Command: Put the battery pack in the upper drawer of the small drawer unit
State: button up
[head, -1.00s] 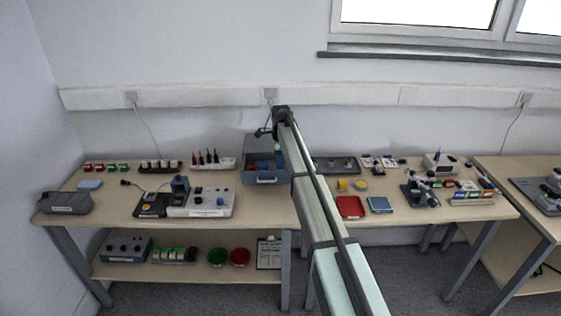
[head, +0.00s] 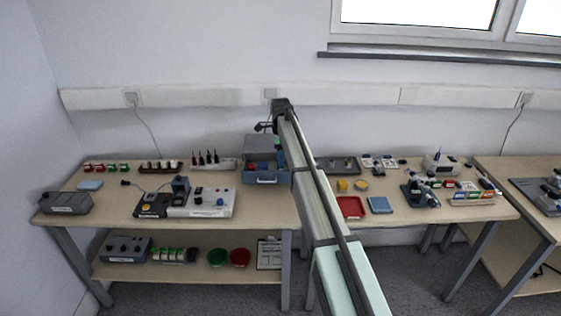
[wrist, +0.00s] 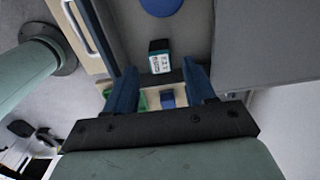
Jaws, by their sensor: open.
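The small drawer unit (head: 262,143) is grey-blue and stands at the back of the left table, with a drawer (head: 267,181) pulled out toward the front. In the wrist view, the drawer's front with its pale handle (wrist: 80,27) is at upper left. A small dark box with a white and teal label, seemingly the battery pack (wrist: 159,57), lies on a grey surface that looks like the drawer floor. My gripper (wrist: 166,74) is open above it, its blue fingers apart and empty. In the head view my arm hides part of the unit's right side.
A blue round thing (wrist: 160,6) lies near the box in the wrist view. A grey panel (wrist: 268,40) rises at right. On the table, a rack of screwdrivers (head: 207,160) stands left of the unit and a dark tray (head: 338,166) lies right of it.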

notch_tip(320, 180, up, 9)
jog(key=shift+r, duration=0.15)
dwell(1.4)
